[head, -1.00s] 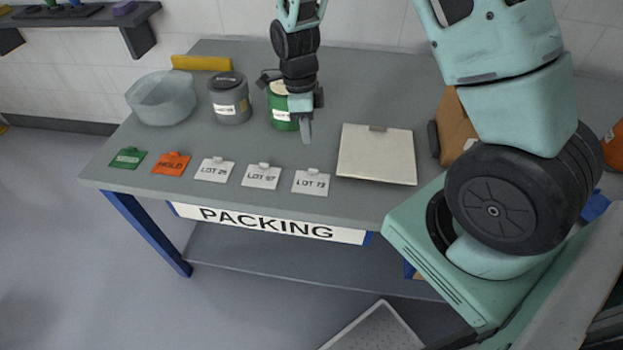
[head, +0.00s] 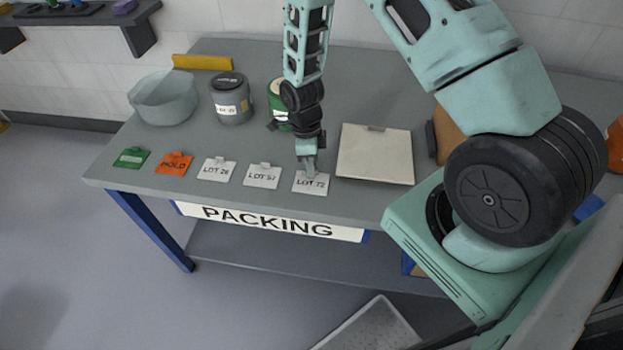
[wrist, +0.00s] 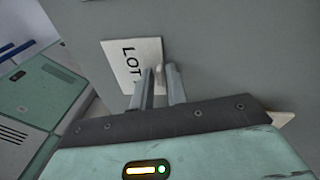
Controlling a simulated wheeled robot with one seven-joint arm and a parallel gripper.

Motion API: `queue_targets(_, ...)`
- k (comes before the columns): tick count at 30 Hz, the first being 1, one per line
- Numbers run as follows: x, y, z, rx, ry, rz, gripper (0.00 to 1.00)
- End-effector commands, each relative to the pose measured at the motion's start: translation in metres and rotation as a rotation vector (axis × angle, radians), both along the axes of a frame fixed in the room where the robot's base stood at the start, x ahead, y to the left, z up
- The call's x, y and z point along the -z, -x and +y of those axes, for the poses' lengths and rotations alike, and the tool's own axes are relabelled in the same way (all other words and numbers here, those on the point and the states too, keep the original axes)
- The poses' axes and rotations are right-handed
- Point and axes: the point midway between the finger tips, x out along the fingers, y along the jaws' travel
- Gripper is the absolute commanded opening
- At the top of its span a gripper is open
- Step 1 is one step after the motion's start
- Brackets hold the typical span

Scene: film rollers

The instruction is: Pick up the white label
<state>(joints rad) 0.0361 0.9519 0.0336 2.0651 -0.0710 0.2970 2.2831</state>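Three white labels lie in the row along the table's front edge: LOT 26 (head: 216,170), LOT 57 (head: 262,176) and LOT 72 (head: 310,185). My gripper (head: 309,172) points down at the LOT 72 label, over its raised tab. In the wrist view that label (wrist: 121,62) lies flat, its digits partly hidden by a finger. The two fingers (wrist: 160,75) stand apart with the small tab between them. I cannot tell whether they touch it.
A green label (head: 131,158) and an orange label (head: 174,163) lie at the left of the row. A cream board (head: 376,155) lies just right of my gripper. A grey can (head: 231,103), a green can (head: 277,95) and a clear bowl (head: 163,99) stand behind.

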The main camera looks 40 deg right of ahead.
Motion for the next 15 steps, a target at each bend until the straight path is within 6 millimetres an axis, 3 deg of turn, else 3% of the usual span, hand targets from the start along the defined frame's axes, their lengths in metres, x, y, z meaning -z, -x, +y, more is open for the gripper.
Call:
queue_targets(4, 0.0, -0.0003, 0.0, 0.0, 0.0, 0.0, 0.15)
queue_targets(6, -0.0001, -0.0003, 0.0, 0.0, 0.0, 0.0, 0.0)
queue_targets(15, 0.0, -0.0004, 0.0, 0.0, 0.001, -0.001, 0.0)
